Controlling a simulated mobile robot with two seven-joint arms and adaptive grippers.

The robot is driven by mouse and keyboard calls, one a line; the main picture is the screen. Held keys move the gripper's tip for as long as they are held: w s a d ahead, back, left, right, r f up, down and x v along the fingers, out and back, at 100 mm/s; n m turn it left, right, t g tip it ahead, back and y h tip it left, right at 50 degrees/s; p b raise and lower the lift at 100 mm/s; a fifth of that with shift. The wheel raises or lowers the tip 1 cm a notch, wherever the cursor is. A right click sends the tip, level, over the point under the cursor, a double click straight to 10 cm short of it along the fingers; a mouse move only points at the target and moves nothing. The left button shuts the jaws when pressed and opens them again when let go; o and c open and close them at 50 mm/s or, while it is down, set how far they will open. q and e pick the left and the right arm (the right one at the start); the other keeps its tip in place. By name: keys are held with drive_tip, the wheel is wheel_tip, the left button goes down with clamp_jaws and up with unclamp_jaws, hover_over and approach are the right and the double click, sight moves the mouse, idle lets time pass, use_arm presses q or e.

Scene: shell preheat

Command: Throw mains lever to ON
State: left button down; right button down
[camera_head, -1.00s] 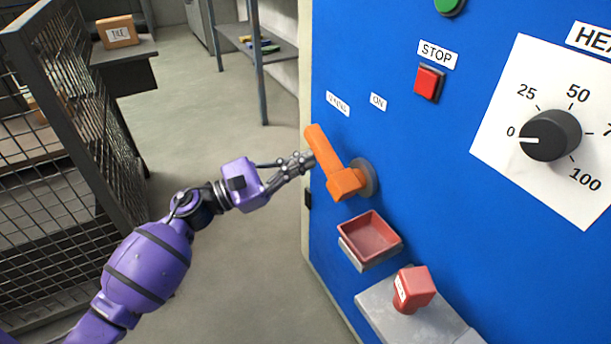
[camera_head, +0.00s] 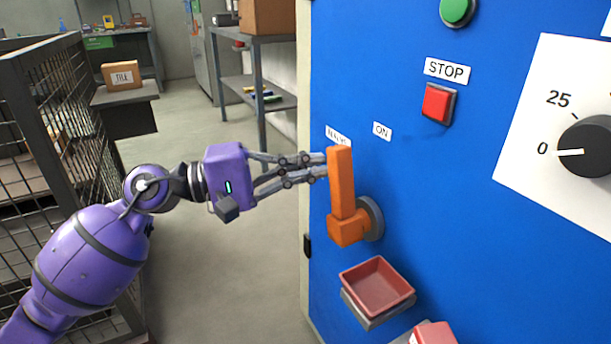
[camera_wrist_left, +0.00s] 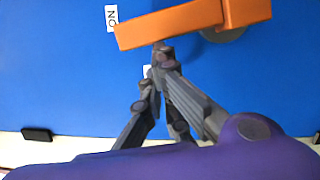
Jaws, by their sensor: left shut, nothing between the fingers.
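The orange mains lever (camera_head: 341,185) stands out from a grey round hub (camera_head: 373,218) on the blue panel. In the head view its arm points almost straight up from the hub. In the left wrist view the lever (camera_wrist_left: 170,24) lies across the top, just beyond the fingertips (camera_wrist_left: 163,52). My right gripper is not in view.
The blue panel also carries a red STOP button (camera_head: 438,103), a green button (camera_head: 457,10), a black dial (camera_head: 590,147) at 0 and a red tray (camera_head: 377,286) below the lever. A wire mesh cage (camera_head: 70,120) stands left. Open floor lies between.

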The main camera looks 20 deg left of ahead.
use_arm(q)
drive_tip(key=d+m, duration=0.1)
drive_tip(key=s+r+m, duration=0.1)
drive_tip(key=shift+s+d+r+m+y+b, duration=0.15)
drive_tip(key=shift+d+r+m+y+b, duration=0.15)
drive_tip(key=shift+d+m+b, duration=0.1)
idle(0.6)
